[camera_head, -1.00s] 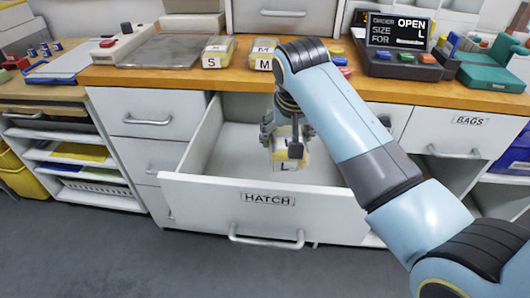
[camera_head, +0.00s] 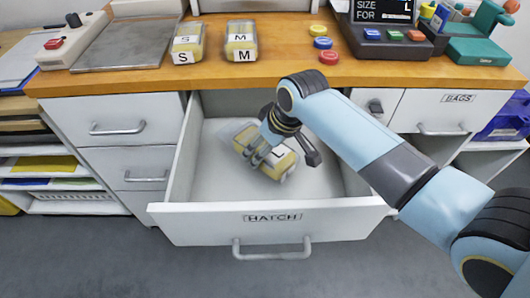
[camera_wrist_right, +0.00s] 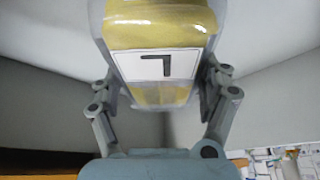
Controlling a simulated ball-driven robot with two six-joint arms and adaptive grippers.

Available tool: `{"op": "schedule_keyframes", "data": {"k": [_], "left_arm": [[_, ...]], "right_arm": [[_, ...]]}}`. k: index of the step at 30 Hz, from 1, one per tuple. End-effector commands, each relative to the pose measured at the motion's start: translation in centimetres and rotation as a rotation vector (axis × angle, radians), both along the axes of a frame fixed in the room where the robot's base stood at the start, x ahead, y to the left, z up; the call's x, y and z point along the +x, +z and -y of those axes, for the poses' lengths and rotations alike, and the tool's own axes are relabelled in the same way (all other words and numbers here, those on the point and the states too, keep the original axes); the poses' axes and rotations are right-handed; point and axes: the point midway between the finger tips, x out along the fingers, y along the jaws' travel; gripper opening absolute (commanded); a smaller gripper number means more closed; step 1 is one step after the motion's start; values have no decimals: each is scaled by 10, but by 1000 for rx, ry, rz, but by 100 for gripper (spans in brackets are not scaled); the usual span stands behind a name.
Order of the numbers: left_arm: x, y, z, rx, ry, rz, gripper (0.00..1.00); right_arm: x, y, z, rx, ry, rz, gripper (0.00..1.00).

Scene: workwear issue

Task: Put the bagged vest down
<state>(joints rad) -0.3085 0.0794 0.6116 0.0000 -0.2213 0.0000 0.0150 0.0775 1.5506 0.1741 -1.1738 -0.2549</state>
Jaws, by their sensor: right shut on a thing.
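The bagged vest (camera_head: 270,163) is a yellow bundle in clear wrap with a white label marked L. It lies tilted inside the open drawer labelled HATCH (camera_head: 205,228). My right gripper (camera_head: 268,150) reaches down into the drawer and is shut on the bagged vest. In the right wrist view the bagged vest (camera_wrist_right: 160,95) sits between both fingers, with its label facing the camera. I cannot tell whether the vest touches the drawer floor. My left gripper is not in view.
Bagged vests marked S (camera_head: 187,43) and M (camera_head: 240,42) stand on the wooden counter (camera_head: 130,82). Coloured buttons (camera_head: 322,43) and an order display (camera_head: 383,12) are to the right. The drawer has bare floor around the vest.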

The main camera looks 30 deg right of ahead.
Motion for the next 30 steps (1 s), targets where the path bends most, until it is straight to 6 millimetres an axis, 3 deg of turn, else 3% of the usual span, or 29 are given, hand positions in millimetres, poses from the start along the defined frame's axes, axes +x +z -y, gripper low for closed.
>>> {"op": "schedule_keyframes", "data": {"k": [4, 15, 16, 21, 30], "left_arm": [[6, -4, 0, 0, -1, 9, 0], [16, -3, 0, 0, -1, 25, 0], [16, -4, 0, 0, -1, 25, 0], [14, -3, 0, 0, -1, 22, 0], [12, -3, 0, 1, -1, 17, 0]], "right_arm": [[0, -21, 0, 0, 0, -1, 42], [0, -25, 0, 0, -1, -1, 42], [0, -25, 0, 0, -1, -1, 79], [0, -25, 0, 0, -1, -1, 100], [0, -22, 0, -1, -1, 0, 100]]}}
